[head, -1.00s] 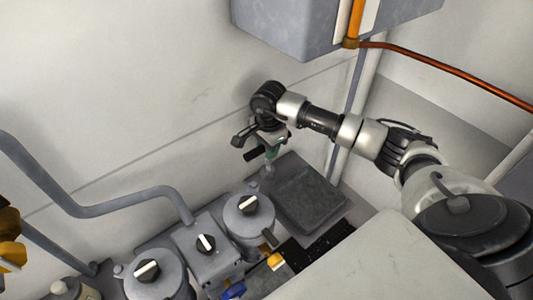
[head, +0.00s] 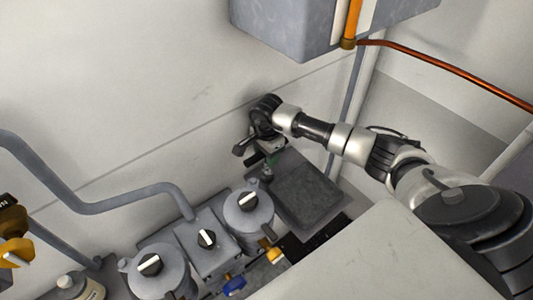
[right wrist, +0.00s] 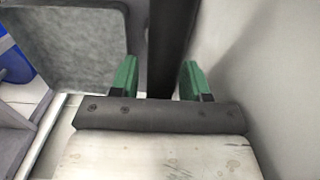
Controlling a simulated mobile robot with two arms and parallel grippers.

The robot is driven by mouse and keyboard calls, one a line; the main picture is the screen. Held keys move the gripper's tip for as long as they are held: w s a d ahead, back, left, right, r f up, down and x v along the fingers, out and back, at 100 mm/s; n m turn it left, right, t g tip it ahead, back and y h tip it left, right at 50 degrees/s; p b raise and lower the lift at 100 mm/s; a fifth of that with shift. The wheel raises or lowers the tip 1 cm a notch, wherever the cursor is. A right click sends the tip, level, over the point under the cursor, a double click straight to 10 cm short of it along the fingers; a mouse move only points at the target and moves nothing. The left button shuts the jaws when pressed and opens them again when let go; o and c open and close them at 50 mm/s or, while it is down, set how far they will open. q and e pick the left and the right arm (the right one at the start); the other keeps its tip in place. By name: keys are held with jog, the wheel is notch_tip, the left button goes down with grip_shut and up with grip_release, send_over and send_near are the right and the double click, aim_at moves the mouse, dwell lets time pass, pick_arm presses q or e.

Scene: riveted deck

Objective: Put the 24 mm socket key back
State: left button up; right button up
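The socket key shows as a dark bar (right wrist: 168,45) in the right wrist view. It runs between the two green fingers of my right gripper (right wrist: 160,80). A strip of background shows between the bar and the left finger, and the fingers look spread around the bar, not closed on it. In the head view my right gripper (head: 266,157) points down over the back left corner of a dark square plate (head: 306,193). The key is mostly hidden there behind the gripper, and its size marking cannot be read. My left gripper is not identifiable in the head view.
Grey housings with black-and-white knobs, including a round one (head: 249,212) and a boxy one (head: 205,245), stand left of the plate. A blue handle (head: 234,285) and a yellow fitting (head: 274,255) are in front. A grey box (head: 300,25) hangs above; a pale panel (head: 375,260) fills the foreground.

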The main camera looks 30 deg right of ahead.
jog(key=shift+r, duration=0.2)
notch_tip(320, 180, up, 11)
jog(key=b, duration=0.3)
jog(key=shift+b, duration=0.3)
pick_arm(q)
jog(key=shift+f, duration=1.8)
pick_arm(e)
jog(key=shift+s+r, duration=0.1)
jog(key=shift+r, duration=0.4)
pick_arm(q)
jog(key=shift+o, duration=0.3)
